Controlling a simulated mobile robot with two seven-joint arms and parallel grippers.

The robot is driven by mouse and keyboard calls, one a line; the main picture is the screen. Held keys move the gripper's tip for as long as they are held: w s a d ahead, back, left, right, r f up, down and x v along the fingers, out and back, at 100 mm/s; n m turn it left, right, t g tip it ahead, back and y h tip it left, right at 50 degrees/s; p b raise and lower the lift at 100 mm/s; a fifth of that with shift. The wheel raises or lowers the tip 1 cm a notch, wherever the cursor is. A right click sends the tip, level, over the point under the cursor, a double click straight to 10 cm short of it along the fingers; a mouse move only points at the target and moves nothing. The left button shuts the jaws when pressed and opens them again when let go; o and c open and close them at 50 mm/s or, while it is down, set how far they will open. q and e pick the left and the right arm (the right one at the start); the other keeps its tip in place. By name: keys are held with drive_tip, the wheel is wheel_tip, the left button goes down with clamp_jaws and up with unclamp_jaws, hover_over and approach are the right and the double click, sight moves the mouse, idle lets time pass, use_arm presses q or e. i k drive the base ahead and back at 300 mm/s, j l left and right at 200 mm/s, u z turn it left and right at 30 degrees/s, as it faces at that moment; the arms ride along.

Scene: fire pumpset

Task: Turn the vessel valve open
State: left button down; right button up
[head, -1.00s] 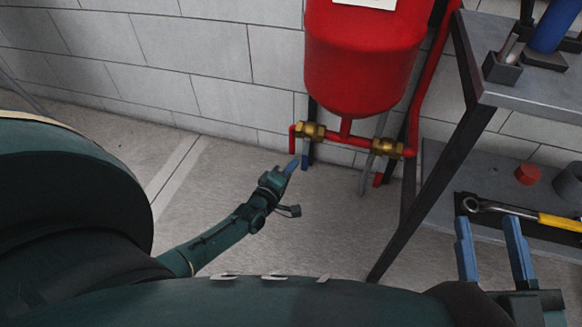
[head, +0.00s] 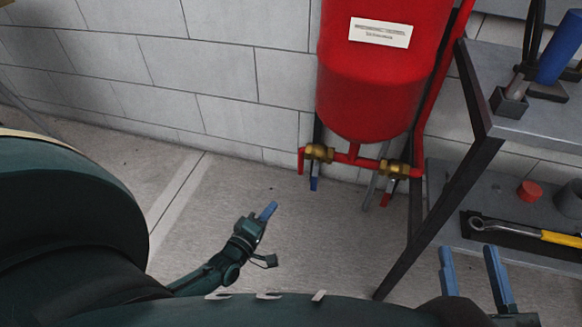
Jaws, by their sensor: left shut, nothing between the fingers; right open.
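A red vessel (head: 378,85) with a white label hangs at the wall. Under it a red pipe carries a left brass valve (head: 320,152) and a right brass valve (head: 395,169). A blue lever (head: 314,184) points down below the left valve, and a red lever (head: 386,199) points down below the right one. I cannot tell which is the vessel valve. My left gripper (head: 268,210) is shut and empty, below and left of the blue lever, apart from it. My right gripper (head: 469,258) is open and empty at the lower right, in front of the bench.
A grey metal bench (head: 535,122) stands at the right, its dark leg (head: 437,222) slanting down near the right valve. On its lower shelf lie a spanner with a yellow handle (head: 560,239) and a red cap (head: 530,190). The floor left of the valves is clear.

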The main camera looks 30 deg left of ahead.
sight(387, 195)
drive_tip(key=k, duration=1)
